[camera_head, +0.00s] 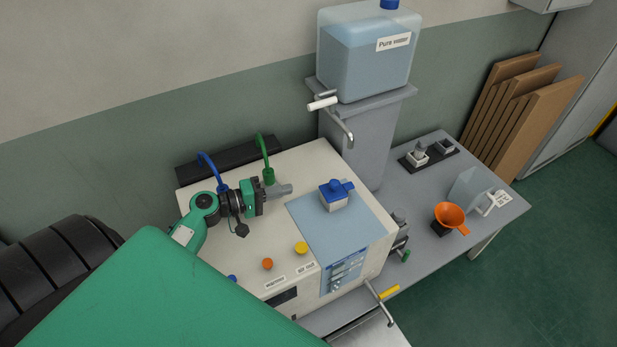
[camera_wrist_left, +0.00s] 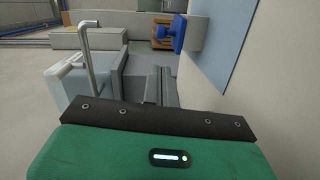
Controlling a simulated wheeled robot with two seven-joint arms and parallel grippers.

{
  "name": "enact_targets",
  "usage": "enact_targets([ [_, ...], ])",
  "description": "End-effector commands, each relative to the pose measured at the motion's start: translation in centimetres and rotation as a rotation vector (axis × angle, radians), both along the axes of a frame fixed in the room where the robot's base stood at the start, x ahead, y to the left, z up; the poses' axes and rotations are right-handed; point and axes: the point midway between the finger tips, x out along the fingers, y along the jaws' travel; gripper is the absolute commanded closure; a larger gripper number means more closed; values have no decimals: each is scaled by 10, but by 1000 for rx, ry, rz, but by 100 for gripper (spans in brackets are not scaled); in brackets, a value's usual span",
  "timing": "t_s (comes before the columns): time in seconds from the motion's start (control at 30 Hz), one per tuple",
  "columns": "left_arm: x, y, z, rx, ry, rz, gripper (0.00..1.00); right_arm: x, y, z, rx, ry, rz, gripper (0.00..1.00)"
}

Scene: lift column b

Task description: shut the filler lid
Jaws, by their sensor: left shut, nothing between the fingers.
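The blue filler lid (camera_head: 337,187) is at the white filler neck (camera_head: 334,204) on the pale blue panel of the machine top. It looks to lie over the neck, with a tab toward the right; I cannot tell whether it is fully down. In the left wrist view the blue lid (camera_wrist_left: 178,35) shows at the upper middle, against the neck. My left gripper (camera_head: 284,190) is shut and empty, over the machine top to the left of the lid and apart from it. My right gripper is not in view.
The cream machine (camera_head: 240,245) carries orange and yellow buttons and blue and green hoses. A pure water tank (camera_head: 365,55) with a tap stands on a pedestal behind. An orange funnel (camera_head: 450,217) and a clear jug (camera_head: 468,190) stand on the grey table at right.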

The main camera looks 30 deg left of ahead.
Motion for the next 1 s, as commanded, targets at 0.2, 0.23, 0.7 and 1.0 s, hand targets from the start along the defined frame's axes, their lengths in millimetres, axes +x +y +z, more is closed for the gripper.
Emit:
enact_targets([
  [0.2, 24, -17, 3, -2, -2, -1, 100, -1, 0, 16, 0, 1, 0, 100],
  [0.23, 28, -20, 2, -2, -2, 0, 100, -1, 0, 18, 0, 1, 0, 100],
  [0.7, 77, -56, -8, -1, -1, -1, 100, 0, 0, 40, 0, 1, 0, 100],
  [1.0, 79, -58, -9, 0, 0, -1, 100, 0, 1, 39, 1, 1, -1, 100],
])
